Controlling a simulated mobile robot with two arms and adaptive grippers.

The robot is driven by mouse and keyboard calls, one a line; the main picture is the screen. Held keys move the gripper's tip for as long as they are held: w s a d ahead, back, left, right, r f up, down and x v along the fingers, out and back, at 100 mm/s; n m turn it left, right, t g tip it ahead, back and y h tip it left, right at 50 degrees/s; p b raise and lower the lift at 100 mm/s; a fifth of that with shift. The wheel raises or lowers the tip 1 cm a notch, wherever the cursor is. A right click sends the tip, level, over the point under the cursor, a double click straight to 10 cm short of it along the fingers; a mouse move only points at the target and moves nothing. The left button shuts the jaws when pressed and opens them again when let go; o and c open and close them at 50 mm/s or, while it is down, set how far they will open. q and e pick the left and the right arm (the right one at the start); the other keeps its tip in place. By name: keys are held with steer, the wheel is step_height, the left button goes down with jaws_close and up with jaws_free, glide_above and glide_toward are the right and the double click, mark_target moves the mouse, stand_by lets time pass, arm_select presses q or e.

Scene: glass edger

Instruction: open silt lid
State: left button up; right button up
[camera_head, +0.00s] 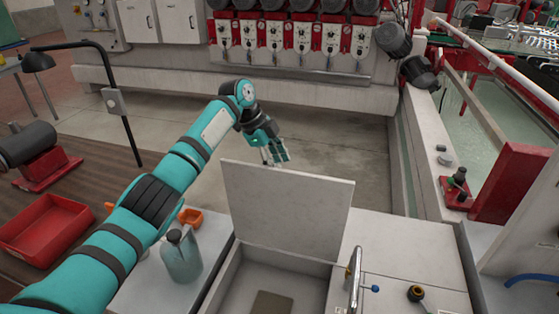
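The silt lid (285,210) is a pale grey flat panel. It stands almost upright at the back of an open grey box (225,275), whose inside shows with a dark brownish patch (273,304) on its floor. My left arm reaches in from the lower left. My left gripper (275,157) is at the far side of the lid's top edge, near its left half. The lid's edge is close to the fingertips; I cannot tell whether they touch it or how far apart they are. My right gripper is not in view.
A grey-blue bottle (182,258) and an orange item (189,217) stand left of the box. A red tray (45,230) and a black lamp (85,50) are further left. A tap (355,280) stands right of the box. Concrete floor beyond the lid is clear.

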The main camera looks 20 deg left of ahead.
arm_select(q)
steer(key=v, duration=1.1)
steer(key=shift+a+r, duration=0.2)
steer(key=shift+r, duration=0.15)
steer(key=shift+s+r, duration=0.1)
